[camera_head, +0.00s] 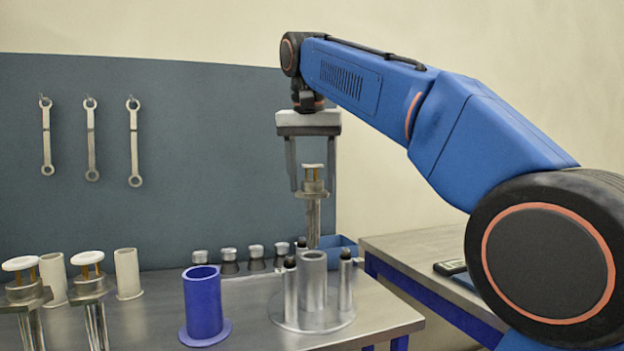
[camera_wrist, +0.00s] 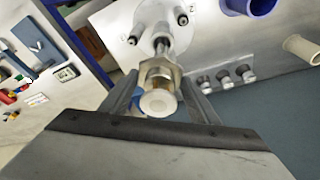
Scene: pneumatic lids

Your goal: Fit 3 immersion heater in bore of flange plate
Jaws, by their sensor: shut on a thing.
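My gripper (camera_head: 312,190) is shut on an immersion heater (camera_head: 313,200), which hangs upright above and behind the flange plate. In the wrist view the gripper (camera_wrist: 158,95) holds the heater (camera_wrist: 158,101) by its hex collar, with the white cap toward the camera. The flange plate (camera_head: 290,318) stands on the bench with a grey central bore tube (camera_head: 313,283) and dark-tipped posts beside it. The plate also shows in the wrist view (camera_wrist: 120,22). Two more heaters, one at far left (camera_head: 22,290) and one beside it (camera_head: 88,285), stand at the front left.
A blue flanged tube (camera_head: 203,303) stands left of the plate, and cream tubes (camera_head: 127,273) stand further left. Several small capped fittings (camera_head: 228,258) line the back. A blue bin (camera_head: 340,246) sits behind the plate. A second bench (camera_head: 420,252) is at right.

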